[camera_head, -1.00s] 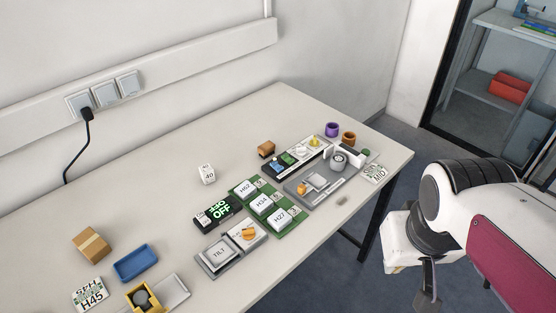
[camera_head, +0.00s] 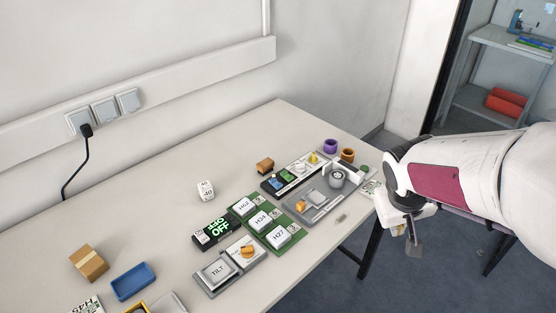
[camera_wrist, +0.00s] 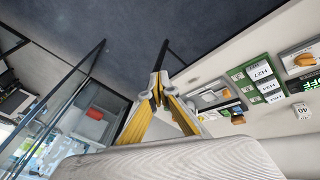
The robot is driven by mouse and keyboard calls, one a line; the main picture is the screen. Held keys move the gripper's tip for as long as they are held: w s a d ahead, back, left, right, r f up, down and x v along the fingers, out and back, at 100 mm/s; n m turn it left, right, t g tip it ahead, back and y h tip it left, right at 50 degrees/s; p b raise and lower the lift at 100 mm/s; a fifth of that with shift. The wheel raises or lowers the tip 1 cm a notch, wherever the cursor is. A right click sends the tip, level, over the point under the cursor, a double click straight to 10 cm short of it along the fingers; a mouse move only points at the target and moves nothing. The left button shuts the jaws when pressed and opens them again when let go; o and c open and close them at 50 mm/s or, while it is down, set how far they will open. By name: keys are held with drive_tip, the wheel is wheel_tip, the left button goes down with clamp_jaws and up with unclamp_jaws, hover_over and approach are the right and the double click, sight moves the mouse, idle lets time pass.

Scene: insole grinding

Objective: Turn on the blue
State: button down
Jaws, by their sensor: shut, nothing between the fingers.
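A dark-edged strip panel (camera_head: 266,188) lies toward the back right of the table. It carries a row of coloured controls: a blue one (camera_head: 276,182) at the near left end, then a green one (camera_head: 288,175), a white one (camera_head: 300,167) and a yellow one (camera_head: 313,158). I cannot tell whether the blue one is on. My gripper (camera_head: 413,249) is off the table's right edge, well apart from the panel. In the wrist view its yellow fingers (camera_wrist: 158,88) meet at the tips and hold nothing.
A grey fixture with a round dial (camera_head: 337,179) stands between the panel and my gripper. Purple (camera_head: 330,146) and orange (camera_head: 347,155) rings lie behind it. Green H-labelled blocks (camera_head: 260,219), a display reading OFF (camera_head: 217,231) and a TILT panel (camera_head: 217,271) are nearer.

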drive_tip(key=w+a+f+n+t+y, duration=0.15)
drive_tip(key=w+f, duration=0.25)
drive_tip(key=w, duration=0.7)
drive_tip(key=w+a+f+n+t+y, duration=0.1)
drive_tip(key=w+a+f+n+t, duration=0.3)
drive_tip(key=w, duration=0.7)
drive_tip(key=w+a+f+y, duration=0.3)
drive_tip(key=w+a, duration=0.2)
drive_tip(key=a, duration=0.1)
drive_tip(key=a+r+n+g+y, duration=0.1)
drive_tip(key=a+r+y, duration=0.3)
drive_tip(key=a, duration=0.4)
drive_tip(key=shift+s+a+r+n+y, duration=0.15)
drive_tip(key=shift+s+a+n+y, duration=0.2)
drive_tip(key=shift+y, duration=0.1)
drive_tip(key=shift+w+g, duration=0.1)
drive_tip(key=shift+g, duration=0.15)
hover_over(277, 185)
drive_tip(key=shift+w+d+f, duration=0.1)
drive_tip(key=shift+f, duration=1.4)
drive_tip(key=shift+w+d+f, duration=0.1)
drive_tip(key=shift+f, duration=1.4)
drive_tip(key=shift+a+f, duration=0.1)
drive_tip(key=shift+f, duration=0.85)
drive_tip(key=shift+w+a+f, duration=0.1)
drive_tip(key=shift+f, duration=0.8)
